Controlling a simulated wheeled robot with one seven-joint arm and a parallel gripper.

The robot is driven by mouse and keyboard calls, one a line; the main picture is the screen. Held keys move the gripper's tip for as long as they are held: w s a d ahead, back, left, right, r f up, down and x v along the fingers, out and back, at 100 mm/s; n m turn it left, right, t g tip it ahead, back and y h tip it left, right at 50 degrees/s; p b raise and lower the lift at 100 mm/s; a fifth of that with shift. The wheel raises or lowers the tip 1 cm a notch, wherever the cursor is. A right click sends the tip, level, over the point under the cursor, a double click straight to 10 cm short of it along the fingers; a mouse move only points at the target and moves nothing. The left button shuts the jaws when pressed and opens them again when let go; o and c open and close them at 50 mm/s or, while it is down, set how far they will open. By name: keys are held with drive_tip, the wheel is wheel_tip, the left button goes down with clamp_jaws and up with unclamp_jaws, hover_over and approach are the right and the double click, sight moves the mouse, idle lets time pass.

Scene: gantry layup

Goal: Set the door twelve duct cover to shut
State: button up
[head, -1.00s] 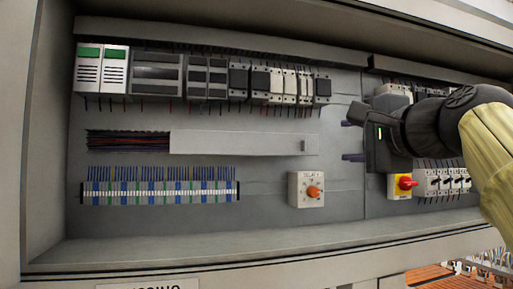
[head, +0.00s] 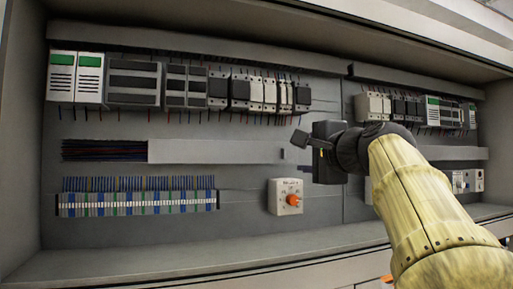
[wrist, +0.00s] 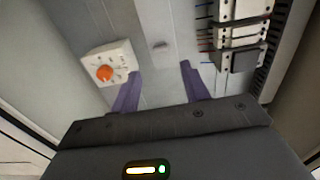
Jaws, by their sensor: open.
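The duct cover (head: 215,151) is a long plain grey strip in the middle of the panel in the head view. Dark wires (head: 104,151) show in the open duct at its left end. A small raised tab (head: 287,155) stands near its right end. My gripper (head: 297,153) is at that right end, jaws open. In the wrist view, the two purple fingers (wrist: 161,72) are spread apart with a small grey tab (wrist: 161,45) ahead of and between them, not gripped. The cover's right end is partly hidden by my gripper.
A white box with an orange knob (head: 291,199) sits just below the cover's right end; it shows close to the left finger in the wrist view (wrist: 104,73). Module rows (head: 185,84) run above, and a terminal strip (head: 137,203) lies below left. The cabinet ledge is clear.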

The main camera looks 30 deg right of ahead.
sight(285, 154)
drive_tip(key=p+x, duration=0.3)
drive_tip(key=x, duration=0.5)
drive_tip(key=shift+w+d, duration=0.15)
drive_tip(key=shift+w, duration=0.15)
drive_tip(key=shift+s, duration=0.1)
clamp_jaws()
